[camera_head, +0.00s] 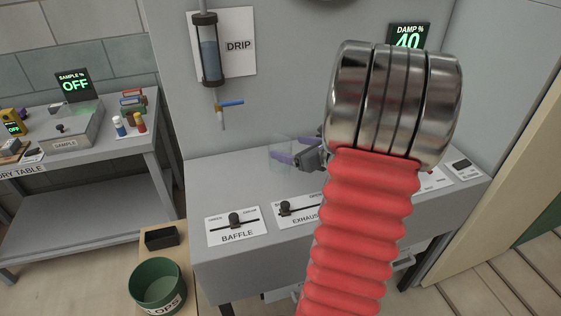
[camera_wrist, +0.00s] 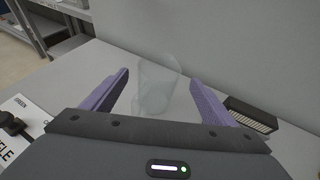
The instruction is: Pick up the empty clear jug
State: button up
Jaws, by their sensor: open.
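The clear jug (camera_head: 280,154) stands upright on the grey bench, left of centre, and looks empty. It also shows in the wrist view (camera_wrist: 158,85), where it stands between and just beyond the tips of the two purple fingers. My gripper (camera_head: 283,158) is open, low over the bench and level with the jug. In the wrist view my gripper (camera_wrist: 158,85) has its fingers spread wide on either side of the jug. I cannot tell whether either finger touches it. My red sleeved arm hides the bench to the right of the gripper in the head view.
A drip cylinder (camera_head: 208,50) with a blue-handled tap (camera_head: 228,103) hangs on the wall, left of the jug. BAFFLE (camera_head: 236,226) and EXHAUST (camera_head: 296,210) sliders line the bench front. A dark slotted box (camera_wrist: 250,113) sits beside the right finger. A green bucket (camera_head: 158,288) stands lower left.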

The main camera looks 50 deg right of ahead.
aim_at(273, 144)
jog(key=shift+x, duration=2.6)
jog(key=shift+a, duration=0.15)
jog(key=shift+s, duration=0.1)
jog(key=shift+c, duration=0.2)
jog(key=c, duration=1.5)
notch_tip(273, 144, up, 10)
jog(key=shift+f, duration=0.1)
